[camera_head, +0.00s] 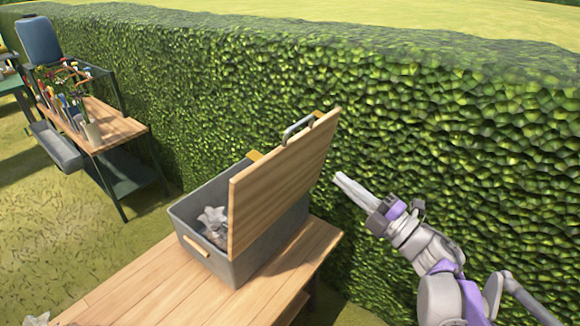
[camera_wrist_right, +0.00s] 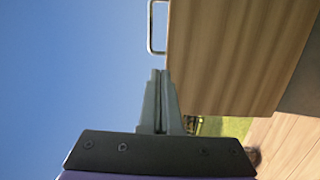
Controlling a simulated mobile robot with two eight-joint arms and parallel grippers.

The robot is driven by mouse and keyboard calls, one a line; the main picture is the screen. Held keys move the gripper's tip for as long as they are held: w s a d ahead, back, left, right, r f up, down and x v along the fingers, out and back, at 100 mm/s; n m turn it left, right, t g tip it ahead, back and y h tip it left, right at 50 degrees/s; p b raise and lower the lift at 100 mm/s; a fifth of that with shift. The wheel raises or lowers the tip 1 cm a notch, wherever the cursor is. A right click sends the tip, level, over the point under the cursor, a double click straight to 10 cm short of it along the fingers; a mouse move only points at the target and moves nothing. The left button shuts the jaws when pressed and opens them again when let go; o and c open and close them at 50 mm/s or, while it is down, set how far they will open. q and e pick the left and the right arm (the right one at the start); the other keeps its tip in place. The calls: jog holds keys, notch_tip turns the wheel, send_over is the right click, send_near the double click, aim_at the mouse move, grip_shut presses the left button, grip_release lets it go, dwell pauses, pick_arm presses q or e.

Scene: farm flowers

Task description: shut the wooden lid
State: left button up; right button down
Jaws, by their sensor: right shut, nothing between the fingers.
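The wooden lid (camera_head: 283,178) stands raised, leaning up from the grey box (camera_head: 238,262), with a metal handle (camera_head: 298,128) near its top edge. The box is open and holds something pale and crumpled (camera_head: 214,222). My right gripper (camera_head: 338,178) is shut and empty, to the right of the lid near its upper right side. In the right wrist view my fingers (camera_wrist_right: 160,74) point up beside the lid (camera_wrist_right: 225,55), whose handle (camera_wrist_right: 151,28) shows at the top. Whether the fingertips touch the lid is unclear. My left gripper is not seen.
The box sits on a wooden table (camera_head: 130,290), with bare planks at its front left. A tall green hedge (camera_head: 430,130) runs close behind the table and my right arm. A shelf stand (camera_head: 110,130) with plants and tools stands at the far left.

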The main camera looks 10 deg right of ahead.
jog(key=s+f+n+g+y, duration=0.1)
jog(key=n+g+y, duration=0.1)
send_near(280, 152)
jog(key=shift+n, duration=0.3)
jog(key=x, duration=0.7)
